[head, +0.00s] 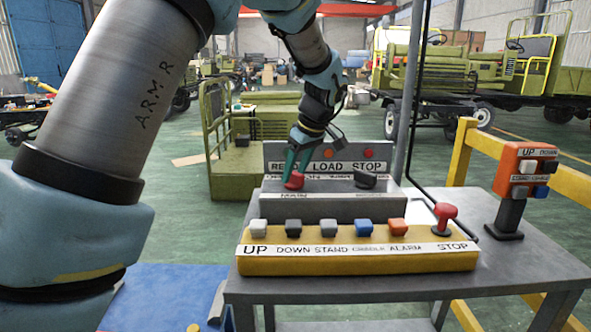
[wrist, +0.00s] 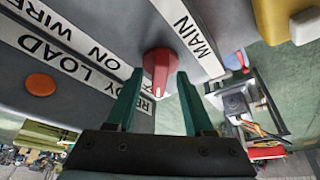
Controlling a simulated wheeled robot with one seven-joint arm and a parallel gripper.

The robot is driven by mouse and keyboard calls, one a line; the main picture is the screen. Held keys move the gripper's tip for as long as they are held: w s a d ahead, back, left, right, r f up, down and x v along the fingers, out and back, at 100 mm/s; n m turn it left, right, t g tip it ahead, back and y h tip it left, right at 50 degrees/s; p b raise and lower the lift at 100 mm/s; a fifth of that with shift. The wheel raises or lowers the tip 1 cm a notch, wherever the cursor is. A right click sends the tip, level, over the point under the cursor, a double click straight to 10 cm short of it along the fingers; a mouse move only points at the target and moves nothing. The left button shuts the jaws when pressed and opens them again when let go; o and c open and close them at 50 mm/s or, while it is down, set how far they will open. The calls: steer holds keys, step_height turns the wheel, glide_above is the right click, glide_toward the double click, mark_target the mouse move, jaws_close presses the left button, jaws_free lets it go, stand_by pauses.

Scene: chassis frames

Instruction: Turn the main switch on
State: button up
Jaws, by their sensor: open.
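The main switch is a red rotary knob (head: 294,180) on the grey sloped panel behind the yellow button box, above a label reading MAIN. In the wrist view the red knob (wrist: 161,62) shows a raised grip bar pointing roughly toward my palm. My gripper (head: 293,172) reaches down to the knob from above. In the wrist view my gripper (wrist: 159,72) is open, with one green finger on each side of the knob. I cannot tell whether the fingers touch it.
A black knob (head: 365,179) sits right of the main switch. The yellow box (head: 355,262) in front carries several buttons and a red STOP mushroom (head: 445,213). A thin pole (head: 411,90) rises behind. An orange pendant box (head: 525,172) stands at the table's right.

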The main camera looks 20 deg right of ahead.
jaws_close()
stand_by(0.4)
